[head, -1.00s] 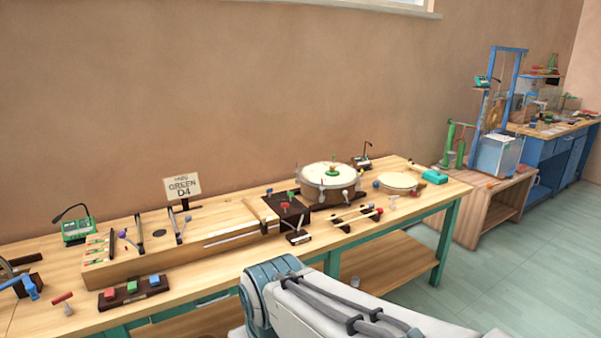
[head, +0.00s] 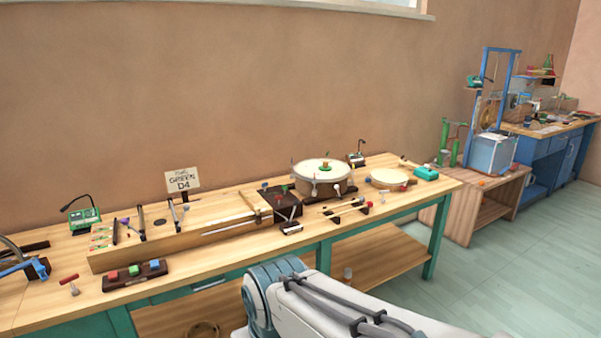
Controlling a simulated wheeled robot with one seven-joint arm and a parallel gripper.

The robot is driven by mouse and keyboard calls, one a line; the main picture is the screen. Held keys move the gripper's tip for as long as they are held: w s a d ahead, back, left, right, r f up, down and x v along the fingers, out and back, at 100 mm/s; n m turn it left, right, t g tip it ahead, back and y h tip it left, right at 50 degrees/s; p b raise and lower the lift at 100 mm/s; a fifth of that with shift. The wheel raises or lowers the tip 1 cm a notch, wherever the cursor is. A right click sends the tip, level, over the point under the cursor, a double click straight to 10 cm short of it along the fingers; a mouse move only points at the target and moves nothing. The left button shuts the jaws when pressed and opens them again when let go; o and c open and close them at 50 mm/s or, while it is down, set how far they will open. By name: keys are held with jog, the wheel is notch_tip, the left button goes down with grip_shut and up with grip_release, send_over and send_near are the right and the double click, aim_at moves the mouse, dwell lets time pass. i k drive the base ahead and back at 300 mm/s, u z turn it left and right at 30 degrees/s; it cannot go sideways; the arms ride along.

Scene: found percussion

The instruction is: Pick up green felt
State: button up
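A small green block (head: 133,270), which may be the green felt, sits on a dark tray (head: 154,277) near the bench's front edge at left. It is between a red block (head: 111,275) and a blue block (head: 154,264). A small green piece (head: 325,167) also sits on top of the large drum (head: 322,178); I cannot tell its material. My arm shows at the bottom centre, in front of the bench. My gripper is out of view, so its state and contents are hidden.
A long wooden instrument (head: 215,232) and a "GREEN D4" sign (head: 182,180) stand behind the tray. A red-handled tool (head: 69,281) lies left of it. Mallets on a rack (head: 340,212) and a smaller drum (head: 390,179) are farther right. Open floor (head: 500,260) lies at right.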

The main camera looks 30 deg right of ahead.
aim_at(325, 167)
jog(key=z, duration=1.55)
jog(key=i, duration=1)
jog(key=z, duration=0.3)
jog(key=i, duration=1.3)
jog(key=u, duration=1.15)
jog(key=i, duration=0.7)
jog(key=u, duration=0.7)
